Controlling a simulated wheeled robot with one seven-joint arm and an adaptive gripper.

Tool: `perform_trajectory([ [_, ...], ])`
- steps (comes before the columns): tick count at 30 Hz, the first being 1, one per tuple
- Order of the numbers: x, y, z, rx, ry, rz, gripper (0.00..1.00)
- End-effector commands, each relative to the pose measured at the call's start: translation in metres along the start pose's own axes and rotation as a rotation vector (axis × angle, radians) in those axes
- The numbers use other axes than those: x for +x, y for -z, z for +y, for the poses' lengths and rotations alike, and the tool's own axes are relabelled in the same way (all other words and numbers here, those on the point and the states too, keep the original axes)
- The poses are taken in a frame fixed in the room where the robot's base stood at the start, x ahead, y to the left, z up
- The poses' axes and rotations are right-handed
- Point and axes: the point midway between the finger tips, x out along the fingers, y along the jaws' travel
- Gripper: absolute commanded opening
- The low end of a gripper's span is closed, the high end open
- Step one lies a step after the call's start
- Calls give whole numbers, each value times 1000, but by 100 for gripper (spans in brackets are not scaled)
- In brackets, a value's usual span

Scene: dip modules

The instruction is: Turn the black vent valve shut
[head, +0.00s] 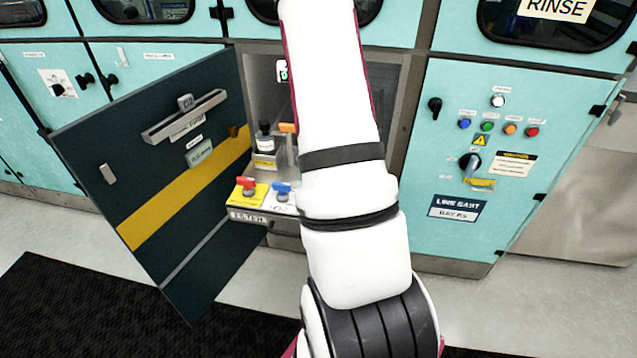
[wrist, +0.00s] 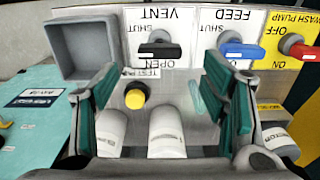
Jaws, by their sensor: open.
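The black vent valve (wrist: 160,50) has a bar handle on a white plate marked VENT, SHUT and OPEN, with the lettering upside down in the wrist view. The handle lies crosswise in that view, nearest the word OPEN. My gripper (wrist: 160,69) is open and empty. Its two green-padded fingers stand left and right of the handle in the picture, and I see no contact. In the head view my white arm hides both the gripper and the vent valve.
The blue feed valve (wrist: 240,50) is close beside the vent valve, with the red wash pump valve (wrist: 303,52) beyond. A grey square bin (wrist: 88,47) is on the other side. A yellow button (wrist: 135,97) sits below. The dark cabinet door (head: 160,180) hangs open at left.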

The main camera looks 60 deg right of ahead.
Motion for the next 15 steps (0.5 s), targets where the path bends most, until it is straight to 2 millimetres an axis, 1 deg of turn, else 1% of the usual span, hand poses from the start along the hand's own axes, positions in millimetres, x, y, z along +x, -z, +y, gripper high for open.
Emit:
perform_trajectory([
  [1, -12, 1, 0, 1, 2, 4, 67],
  [3, -25, 1, 0, 0, 1, 3, 67],
  [7, -44, 1, 0, -1, 1, 3, 67],
  [12, -57, 0, 0, 2, 0, 1, 67],
  [15, -60, 0, 0, 2, 0, -1, 67],
])
